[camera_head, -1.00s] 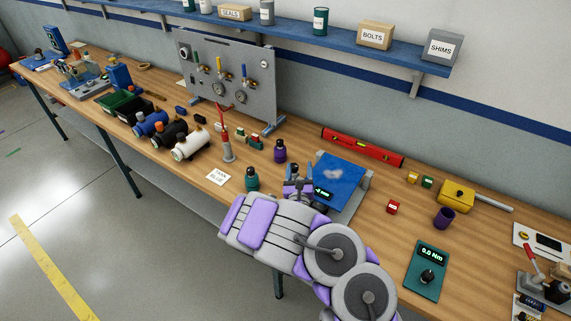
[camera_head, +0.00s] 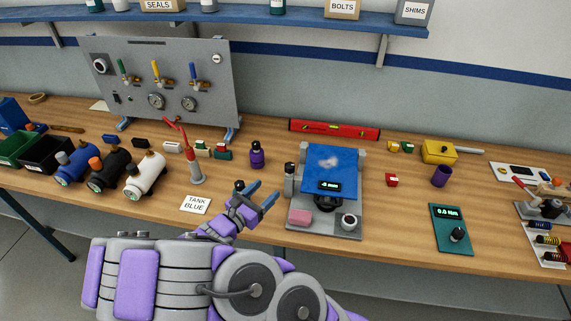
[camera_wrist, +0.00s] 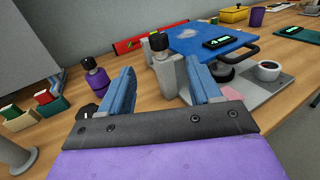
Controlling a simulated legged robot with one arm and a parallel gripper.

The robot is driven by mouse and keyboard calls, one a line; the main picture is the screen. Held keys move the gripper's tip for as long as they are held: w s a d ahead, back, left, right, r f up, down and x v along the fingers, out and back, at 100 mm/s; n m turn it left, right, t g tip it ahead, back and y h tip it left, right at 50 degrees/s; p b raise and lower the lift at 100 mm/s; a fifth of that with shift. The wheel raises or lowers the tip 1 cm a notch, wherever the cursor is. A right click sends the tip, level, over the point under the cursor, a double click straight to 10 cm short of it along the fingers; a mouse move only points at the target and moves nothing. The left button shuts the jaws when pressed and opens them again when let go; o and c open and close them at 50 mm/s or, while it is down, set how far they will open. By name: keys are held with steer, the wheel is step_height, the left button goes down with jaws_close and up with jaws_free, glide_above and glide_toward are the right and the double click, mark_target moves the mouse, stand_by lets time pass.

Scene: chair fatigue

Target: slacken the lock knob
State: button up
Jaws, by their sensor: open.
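The tilted blue plate (camera_head: 333,170) sits on a grey fixture base (camera_head: 330,228) on the bench. A black knob (camera_head: 289,168) tops a grey post at its left; it also shows in the wrist view (camera_wrist: 159,41). Another dark round knob (camera_head: 327,201) sits under the plate's front. I cannot tell for certain which is the lock knob. My gripper (camera_head: 262,195) is open and empty, left of the fixture and apart from it. In the wrist view its blue fingers (camera_wrist: 163,80) frame the grey post, which stands beyond them.
A purple bottle (camera_head: 257,155) stands behind my gripper and a red-topped stand (camera_head: 194,165) to its left. A teal torque meter (camera_head: 451,228) lies right, with clear bench between.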

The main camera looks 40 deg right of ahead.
glide_toward(292, 163)
steer(key=f, duration=0.1)
steer(key=b+x, duration=0.3)
steer(key=x, duration=0.7)
steer(key=shift+s+d, duration=0.1)
steer(key=shift+r, duration=0.1)
steer(key=shift+w+a+r, duration=0.2)
steer(key=shift+w+a, duration=0.05)
steer(key=shift+a, duration=0.05)
steer(key=shift+d+f, duration=0.1)
steer(key=shift+d, duration=0.5)
steer(key=shift+c, duration=0.2)
steer(key=shift+d+f, duration=0.1)
steer(key=shift+d, duration=0.15)
steer(key=c, duration=0.3)
steer(key=shift+a, duration=0.35)
steer(key=c, duration=0.6)
